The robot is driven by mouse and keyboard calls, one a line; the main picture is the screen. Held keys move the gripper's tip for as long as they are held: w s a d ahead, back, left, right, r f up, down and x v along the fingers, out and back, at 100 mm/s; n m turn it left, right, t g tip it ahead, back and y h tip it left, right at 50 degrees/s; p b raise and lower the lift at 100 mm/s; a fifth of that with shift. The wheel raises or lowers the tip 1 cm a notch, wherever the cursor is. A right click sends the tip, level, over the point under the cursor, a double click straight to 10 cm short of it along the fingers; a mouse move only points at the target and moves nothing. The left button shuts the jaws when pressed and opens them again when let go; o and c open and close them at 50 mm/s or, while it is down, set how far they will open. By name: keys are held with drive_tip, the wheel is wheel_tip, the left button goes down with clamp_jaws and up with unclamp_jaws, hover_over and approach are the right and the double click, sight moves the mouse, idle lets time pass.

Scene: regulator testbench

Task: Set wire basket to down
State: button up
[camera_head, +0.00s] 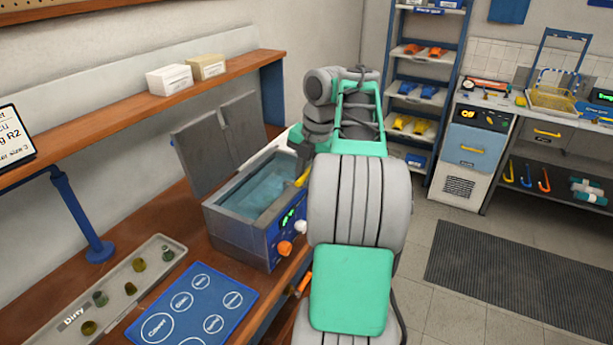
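An open grey tank with a blue front panel (285,232) stands on the wooden bench, with blue-green liquid (262,190) inside. Its grey lid (215,140) is raised behind it. A small yellow piece (303,176) shows at the tank's right rim; I cannot tell whether it belongs to a wire basket. My gripper (299,158) is at the tank's far right corner, just above the yellow piece, partly hidden by my arm. I cannot see whether its fingers are open, or whether they touch the piece. A yellow wire basket (553,99) with a blue frame stands on the far right counter.
A grey tray marked Dirty (118,300) holds several small parts. A blue mat with circles (188,308) lies in front of the tank. A wooden shelf (120,100) with two boxes runs above the bench. The floor around the dark mat (520,290) is clear.

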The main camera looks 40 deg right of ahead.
drive_tip(key=o, duration=0.3)
drive_tip(key=shift+o, duration=0.2)
wheel_tip(320, 180, up, 8)
drive_tip(key=s+p, duration=0.1)
drive_tip(key=p, duration=0.5)
drive_tip(key=shift+s+d+f, duration=0.15)
drive_tip(key=shift+d+f, duration=0.05)
drive_tip(key=shift+d, duration=0.05)
